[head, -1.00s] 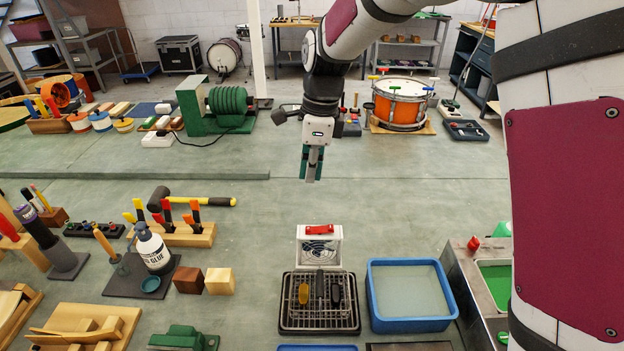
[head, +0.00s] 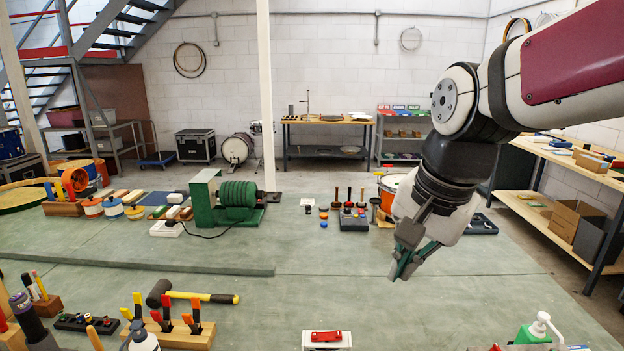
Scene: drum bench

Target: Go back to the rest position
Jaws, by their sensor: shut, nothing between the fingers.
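My gripper (head: 404,266) is at the right of the head view, raised in the air over the bench (head: 330,260). Its green-padded fingers point down and to the left and are shut with nothing between them. It touches nothing that I can see.
A small box with a red top (head: 326,338) is at the bottom edge. A soap pump bottle (head: 539,328) is at lower right. Clamps on a wooden block (head: 182,336) and a mallet (head: 200,297) lie at lower left. A green coil machine (head: 228,203) stands further back. Mid-bench is clear.

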